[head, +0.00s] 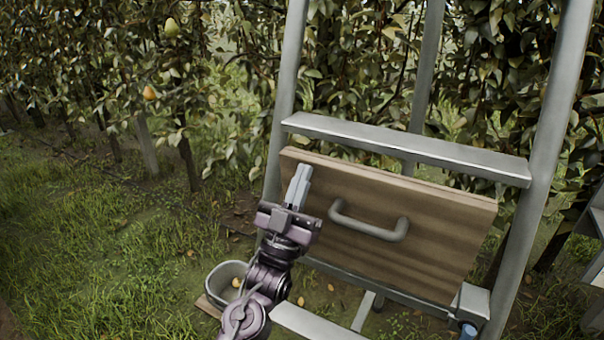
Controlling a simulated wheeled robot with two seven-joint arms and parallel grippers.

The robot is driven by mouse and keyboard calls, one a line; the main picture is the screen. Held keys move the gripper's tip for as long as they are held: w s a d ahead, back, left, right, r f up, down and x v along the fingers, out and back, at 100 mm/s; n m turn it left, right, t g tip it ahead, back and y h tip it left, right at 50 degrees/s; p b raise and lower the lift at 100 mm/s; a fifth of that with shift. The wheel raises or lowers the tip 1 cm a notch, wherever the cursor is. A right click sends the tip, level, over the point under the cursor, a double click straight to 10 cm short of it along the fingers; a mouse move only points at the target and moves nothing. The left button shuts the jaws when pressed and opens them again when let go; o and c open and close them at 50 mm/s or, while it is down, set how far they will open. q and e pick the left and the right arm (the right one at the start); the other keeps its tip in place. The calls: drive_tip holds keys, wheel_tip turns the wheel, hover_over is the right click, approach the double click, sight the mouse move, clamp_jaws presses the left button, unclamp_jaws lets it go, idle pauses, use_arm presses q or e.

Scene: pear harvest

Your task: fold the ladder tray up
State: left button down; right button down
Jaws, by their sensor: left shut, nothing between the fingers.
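The ladder tray (445,245) is a wooden board with a grey bar handle (370,222) on its face. It stands steeply, almost upright, between the rails of the grey metal ladder (545,150), just below a step (400,148). My left gripper (299,182) is shut and empty. It is in front of the board's left end, left of the handle and apart from it. I cannot tell whether its fingers touch the board. My right gripper is not in view.
Pear trees with a few pears (150,93) stand behind. Open grass (80,240) lies to the left.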

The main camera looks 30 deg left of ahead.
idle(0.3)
use_arm(q)
drive_tip(key=w+p, duration=0.1)
drive_tip(key=w+r+g+p, duration=0.1)
drive_tip(key=w+p, duration=0.1)
drive_tip(key=shift+w+g, duration=0.25)
drive_tip(key=shift+g, duration=0.05)
drive_tip(key=shift+s, duration=0.1)
drive_tip(key=shift+f, duration=0.2)
